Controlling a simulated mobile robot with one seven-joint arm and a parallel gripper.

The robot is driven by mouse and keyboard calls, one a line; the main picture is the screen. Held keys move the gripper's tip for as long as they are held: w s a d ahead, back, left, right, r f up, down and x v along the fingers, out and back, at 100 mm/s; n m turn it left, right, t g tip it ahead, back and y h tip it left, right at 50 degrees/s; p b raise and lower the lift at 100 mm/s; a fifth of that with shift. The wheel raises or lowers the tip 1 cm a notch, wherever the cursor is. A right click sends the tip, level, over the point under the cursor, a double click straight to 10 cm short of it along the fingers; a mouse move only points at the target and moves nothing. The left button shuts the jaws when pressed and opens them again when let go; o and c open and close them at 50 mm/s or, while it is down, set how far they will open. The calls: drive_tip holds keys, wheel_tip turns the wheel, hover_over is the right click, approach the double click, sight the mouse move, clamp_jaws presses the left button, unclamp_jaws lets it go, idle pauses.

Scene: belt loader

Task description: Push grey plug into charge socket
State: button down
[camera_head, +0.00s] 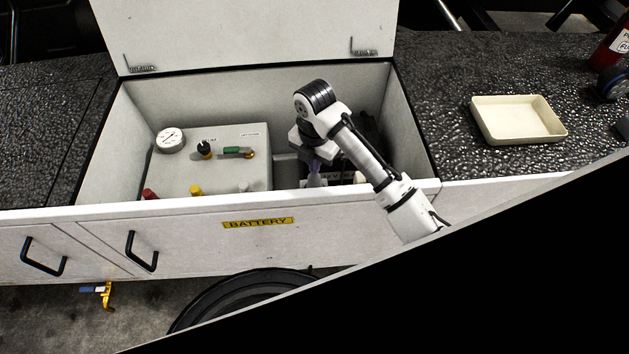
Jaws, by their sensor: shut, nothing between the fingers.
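My gripper (314,178) reaches down into the open battery compartment (125,155), right of the light grey unit (225,170). It is shut with nothing seen between its fingers. Its tips are small and partly lost against the compartment's front edge. I cannot make out the grey plug or the charge socket; my arm and the front edge hide much of the compartment's right half. Dark shapes (371,132) stand behind my arm there.
The unit carries a gauge (170,140), a black knob (206,147) and a green-handled valve (233,150). The raised lid (245,30) stands behind. A cream tray (517,120) lies on the black deck to the right. Black covers the lower right of the picture.

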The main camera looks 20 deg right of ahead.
drive_tip(key=shift+r+p, duration=0.95)
drive_tip(key=shift+r, duration=0.5)
wheel_tip(320, 180, up, 14)
drive_tip(key=shift+f+b, duration=0.2)
drive_tip(key=shift+b, duration=0.25)
